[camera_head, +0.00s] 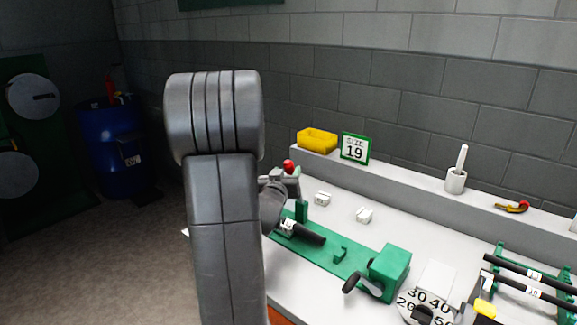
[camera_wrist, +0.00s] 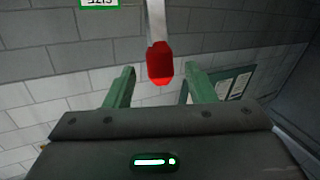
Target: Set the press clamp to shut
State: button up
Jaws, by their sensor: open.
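The press clamp has a red knob (camera_head: 289,166) showing just beside my arm in the head view. In the wrist view the same red knob (camera_wrist: 160,64) sits on the end of a pale lever rod, between my fingers and apart from both. My gripper (camera_wrist: 160,87) is open, with one green finger on each side of the knob. In the head view my gripper (camera_head: 280,180) is small and partly hidden by my arm. The green bench fixture (camera_head: 338,262) holds a dark hose (camera_head: 306,235) near the clamp. The clamp's lower part is mostly hidden.
A green block with a crank (camera_head: 392,268) stands at the fixture's right end. Small white blocks (camera_head: 364,215) lie behind it. A yellow bin (camera_head: 317,140) and a size 19 sign (camera_head: 355,148) stand on the back ledge. A numbered dial (camera_head: 425,305) is at the front right.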

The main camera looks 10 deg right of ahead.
aim_at(288, 170)
jog(key=shift+x, duration=2.05)
grip_shut()
